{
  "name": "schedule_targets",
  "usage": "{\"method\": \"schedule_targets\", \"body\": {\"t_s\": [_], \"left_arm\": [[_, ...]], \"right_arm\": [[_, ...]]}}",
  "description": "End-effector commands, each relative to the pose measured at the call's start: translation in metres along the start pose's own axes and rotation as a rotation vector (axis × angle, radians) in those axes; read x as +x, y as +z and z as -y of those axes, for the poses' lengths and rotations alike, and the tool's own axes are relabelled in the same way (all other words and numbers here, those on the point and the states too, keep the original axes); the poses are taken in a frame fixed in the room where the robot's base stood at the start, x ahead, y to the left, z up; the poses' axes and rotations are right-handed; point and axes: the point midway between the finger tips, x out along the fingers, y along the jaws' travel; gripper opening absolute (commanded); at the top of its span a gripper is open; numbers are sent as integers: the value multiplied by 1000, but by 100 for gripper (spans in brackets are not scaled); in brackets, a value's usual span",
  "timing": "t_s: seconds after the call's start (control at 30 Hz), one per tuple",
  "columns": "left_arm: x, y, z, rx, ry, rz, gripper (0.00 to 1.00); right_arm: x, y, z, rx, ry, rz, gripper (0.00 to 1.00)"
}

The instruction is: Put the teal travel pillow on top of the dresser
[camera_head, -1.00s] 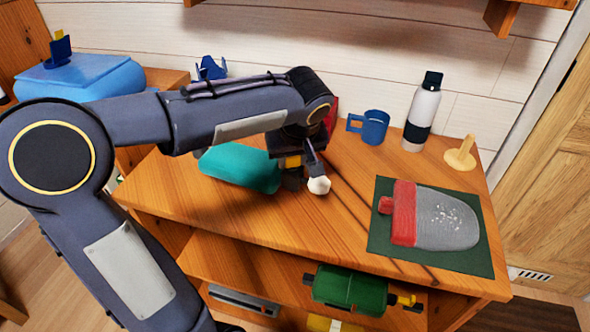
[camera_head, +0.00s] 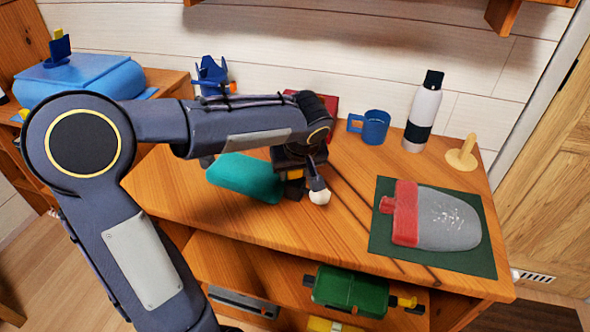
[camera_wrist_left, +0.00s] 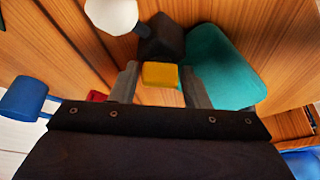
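The teal travel pillow (camera_head: 245,178) lies on, or very close above, the wooden dresser top (camera_head: 330,235), partly behind my left arm. A dark block with a yellow tab and a white ball (camera_head: 319,197) sits at its right end and seems to belong to it. My left gripper (camera_head: 293,172) is at that end. My right gripper is out of view.
A blue mug (camera_head: 375,127), a white and black bottle (camera_head: 422,115) and a wooden stand (camera_head: 461,154) are at the back right. A red and grey hot water bottle (camera_head: 432,216) lies on a green mat (camera_head: 480,262).

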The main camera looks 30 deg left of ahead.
Motion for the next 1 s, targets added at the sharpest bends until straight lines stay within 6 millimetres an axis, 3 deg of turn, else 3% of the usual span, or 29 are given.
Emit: {"method": "schedule_targets", "body": {"t_s": [0.1, 0.47, 1.0], "left_arm": [[0, 0, 0, 0, 0, 0, 54], [-8, -2, 0, -1, 1, -1, 54], [-110, -2, -1, 0, 3, -2, 54]], "right_arm": [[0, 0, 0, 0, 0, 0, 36], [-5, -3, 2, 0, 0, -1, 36], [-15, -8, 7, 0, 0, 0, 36]]}}
